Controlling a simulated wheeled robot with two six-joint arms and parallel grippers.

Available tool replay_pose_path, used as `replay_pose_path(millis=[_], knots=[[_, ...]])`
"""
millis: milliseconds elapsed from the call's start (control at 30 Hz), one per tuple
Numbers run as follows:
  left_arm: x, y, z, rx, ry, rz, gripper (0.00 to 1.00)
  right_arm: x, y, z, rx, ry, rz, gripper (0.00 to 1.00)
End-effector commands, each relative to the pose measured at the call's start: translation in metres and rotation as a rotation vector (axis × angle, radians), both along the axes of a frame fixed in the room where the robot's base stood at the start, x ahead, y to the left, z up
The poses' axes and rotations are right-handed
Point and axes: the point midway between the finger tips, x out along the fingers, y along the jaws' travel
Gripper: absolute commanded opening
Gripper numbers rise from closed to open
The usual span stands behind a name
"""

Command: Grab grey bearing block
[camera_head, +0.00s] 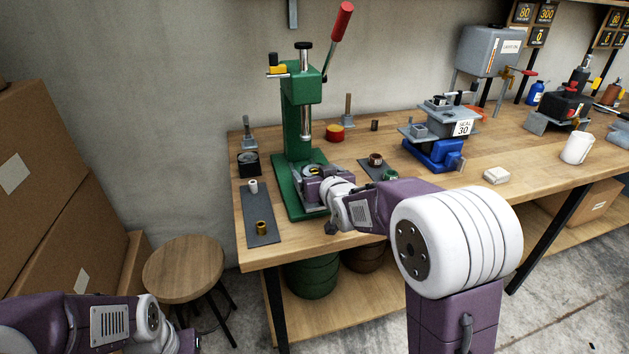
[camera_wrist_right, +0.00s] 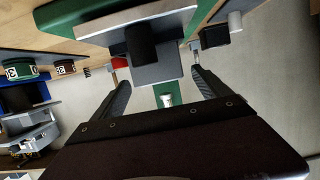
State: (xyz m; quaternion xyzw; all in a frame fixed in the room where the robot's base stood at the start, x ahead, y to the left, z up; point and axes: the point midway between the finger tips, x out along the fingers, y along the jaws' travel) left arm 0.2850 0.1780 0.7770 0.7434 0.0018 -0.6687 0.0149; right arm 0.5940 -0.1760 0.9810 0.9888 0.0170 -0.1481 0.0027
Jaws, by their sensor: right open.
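The grey bearing block (camera_wrist_right: 158,69) shows in the right wrist view as a pale grey block with a dark round part in front, between and beyond my fingers. In the head view it is mostly hidden by my right gripper (camera_head: 313,181), which is over the base of the green press (camera_head: 300,110). My right gripper (camera_wrist_right: 155,72) is open, its two dark fingers apart on either side of the block; I cannot tell if they touch it. My left arm shows at the lower left of the head view, but its fingers are out of sight.
A dark mat (camera_head: 259,222) with small cylinders lies left of the press. Dark and green rings (camera_head: 390,175) lie to its right, near a blue vise (camera_head: 432,155). A stool (camera_head: 184,268) stands left of the bench. The bench's front right is mostly clear.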

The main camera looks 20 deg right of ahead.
Motion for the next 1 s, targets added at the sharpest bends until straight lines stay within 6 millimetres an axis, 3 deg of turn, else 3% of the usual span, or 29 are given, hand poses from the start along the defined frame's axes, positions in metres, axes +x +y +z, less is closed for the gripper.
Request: replay_pose_path(millis=[133,367,667,700,1000], knots=[[0.0,0.0,0.0,0.0,0.0,0.0,0.36,0.018,0.001,-0.006,0.0,0.001,0.0,0.87],[0.0,0.0,0.0,0.0,0.0,0.0,0.36,0.02,0.001,-0.006,0.0,0.0,0.0,0.87],[0.0,0.0,0.0,0.0,0.0,0.0,0.36,0.02,0.001,-0.006,0.0,0.0,0.0,0.04],[0.0,0.0,0.0,0.0,0.0,0.0,0.36,0.02,0.001,-0.006,0.0,0.001,0.0,0.0],[0.0,0.0,0.003,0.0,0.0,0.0,0.36,0.02,0.001,0.004,0.0,-0.008,0.0,0.0]])
